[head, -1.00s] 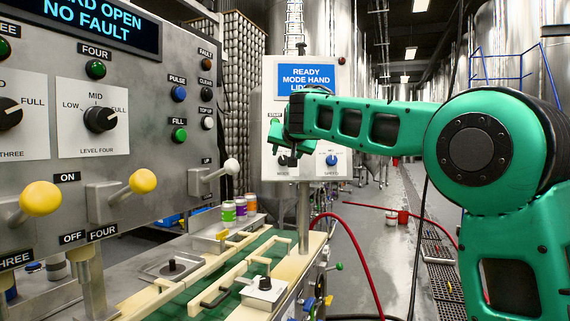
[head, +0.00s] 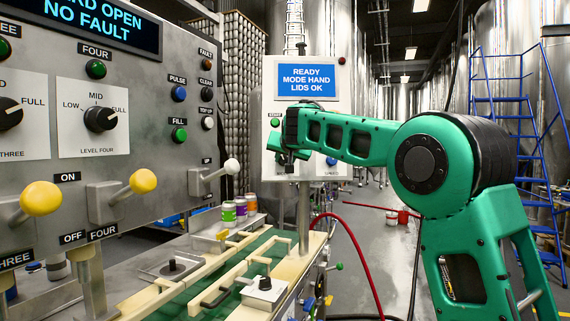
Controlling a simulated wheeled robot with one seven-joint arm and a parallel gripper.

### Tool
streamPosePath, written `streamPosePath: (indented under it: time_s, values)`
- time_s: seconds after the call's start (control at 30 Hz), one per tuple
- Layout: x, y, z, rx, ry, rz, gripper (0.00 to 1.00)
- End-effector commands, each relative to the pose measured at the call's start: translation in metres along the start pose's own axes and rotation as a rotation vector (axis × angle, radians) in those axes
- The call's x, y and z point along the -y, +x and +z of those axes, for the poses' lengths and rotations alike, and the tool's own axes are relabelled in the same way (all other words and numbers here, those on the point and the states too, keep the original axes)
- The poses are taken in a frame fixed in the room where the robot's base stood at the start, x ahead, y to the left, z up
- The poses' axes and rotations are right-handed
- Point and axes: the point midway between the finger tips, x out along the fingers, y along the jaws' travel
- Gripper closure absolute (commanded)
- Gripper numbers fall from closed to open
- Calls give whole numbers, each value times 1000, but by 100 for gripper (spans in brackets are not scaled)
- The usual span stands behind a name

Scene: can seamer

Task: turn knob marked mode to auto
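The grey control panel (head: 345,110) on a post has a blue screen (head: 307,80) reading "READY MODE HAND LIDS OK". My green arm reaches in from the right, and my gripper (head: 286,155) is in front of the panel's lower left part. It covers the place where a black knob showed; I take that to be the mode knob, but its marking is too small to read. A blue knob (head: 331,161) shows partly just right of my gripper. Whether my gripper's fingers are open or touching the knob cannot be made out.
A large panel (head: 150,50) with yellow levers (head: 41,198), buttons and black dials fills the left. A conveyor (head: 245,252) with several small cans (head: 240,208) lies below. A red hose (head: 352,248) hangs right of the post. A blue ladder (head: 520,130) stands at right.

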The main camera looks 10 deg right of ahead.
Motion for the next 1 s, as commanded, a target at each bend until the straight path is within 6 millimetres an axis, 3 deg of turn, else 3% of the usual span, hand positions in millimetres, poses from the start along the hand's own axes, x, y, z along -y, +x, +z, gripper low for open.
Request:
streamPosePath:
  time_s: [0.03, 0.37, 1.0]
  values:
    - [-7, 0, -2, 0, 0, 1, 95]
    - [-2, 0, 0, -2, 65, -12, 95]
    - [-5, 1, 2, -22, 551, -122, 95]
